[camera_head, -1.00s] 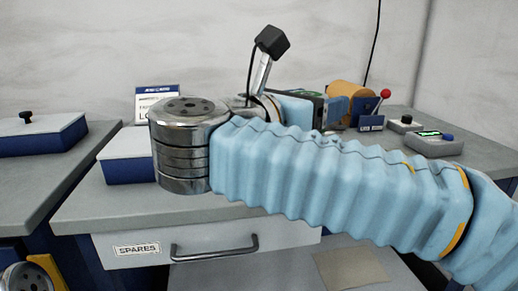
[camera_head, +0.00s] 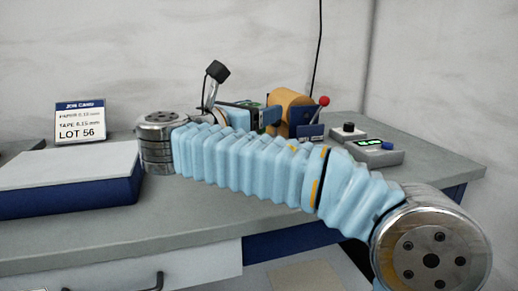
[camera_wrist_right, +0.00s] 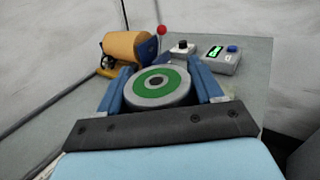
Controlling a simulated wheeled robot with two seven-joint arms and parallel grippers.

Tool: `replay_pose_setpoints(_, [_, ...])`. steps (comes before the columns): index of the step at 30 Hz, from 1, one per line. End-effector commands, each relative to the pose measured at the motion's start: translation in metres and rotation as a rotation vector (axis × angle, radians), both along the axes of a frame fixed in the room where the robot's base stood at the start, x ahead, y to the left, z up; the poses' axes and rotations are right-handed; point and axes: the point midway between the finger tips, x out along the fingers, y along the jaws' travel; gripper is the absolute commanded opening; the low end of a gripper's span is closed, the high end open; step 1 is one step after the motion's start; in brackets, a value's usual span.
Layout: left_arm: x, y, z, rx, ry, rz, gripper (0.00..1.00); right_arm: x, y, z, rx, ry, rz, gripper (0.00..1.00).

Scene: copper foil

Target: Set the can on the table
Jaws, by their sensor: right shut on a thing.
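The can (camera_wrist_right: 156,83) shows in the right wrist view as a round grey body, its top marked with a green ring and dark centre. My right gripper (camera_wrist_right: 161,88) is shut on it, with one blue finger on each side. In the head view the right gripper (camera_head: 258,114) is above the grey table (camera_head: 430,172), and the can is mostly hidden behind it and the arm. I cannot tell whether the can's base touches the table. My left gripper is not in view.
An orange roll (camera_head: 290,101) on a blue stand with a red-knobbed lever (camera_head: 323,102) is just beyond the gripper. A control box (camera_head: 372,152) is to its right. A blue case (camera_head: 70,185) and a lot sign (camera_head: 81,123) are at left. The right tabletop is partly clear.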

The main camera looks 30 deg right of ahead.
Motion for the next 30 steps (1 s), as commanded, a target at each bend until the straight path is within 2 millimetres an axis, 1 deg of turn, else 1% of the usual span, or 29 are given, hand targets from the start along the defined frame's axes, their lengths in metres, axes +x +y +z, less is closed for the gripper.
replay_pose_setpoints(1, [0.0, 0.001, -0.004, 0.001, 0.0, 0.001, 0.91, 0.007, -0.008, -0.01, -0.002, 0.002, -0.003, 0.27])
replay_pose_setpoints(3, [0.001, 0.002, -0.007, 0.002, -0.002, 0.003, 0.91, 0.015, -0.015, -0.024, -0.001, 0.003, -0.002, 0.27])
replay_pose_setpoints(6, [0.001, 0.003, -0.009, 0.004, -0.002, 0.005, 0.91, 0.022, -0.023, -0.035, -0.001, 0.001, -0.001, 0.27])
replay_pose_setpoints(11, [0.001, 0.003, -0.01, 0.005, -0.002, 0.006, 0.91, 0.028, -0.029, -0.045, -0.001, 0.001, -0.001, 0.27])
replay_pose_setpoints(15, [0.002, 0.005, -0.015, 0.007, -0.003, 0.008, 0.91, 0.04, -0.04, -0.066, -0.001, 0.002, -0.001, 0.27])
replay_pose_setpoints(18, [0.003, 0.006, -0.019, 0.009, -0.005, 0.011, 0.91, 0.039, -0.038, -0.084, -0.001, 0.001, 0.001, 0.27])
replay_pose_setpoints(19, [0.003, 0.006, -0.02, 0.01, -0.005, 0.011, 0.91, 0.039, -0.038, -0.087, -0.002, 0.001, 0.001, 0.27])
replay_pose_setpoints(22, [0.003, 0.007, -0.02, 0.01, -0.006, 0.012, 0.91, 0.038, -0.038, -0.092, -0.001, -0.001, 0.0, 0.27])
replay_pose_setpoints(30, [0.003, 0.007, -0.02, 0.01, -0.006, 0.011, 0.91, 0.038, -0.038, -0.092, -0.001, -0.001, 0.001, 0.27])
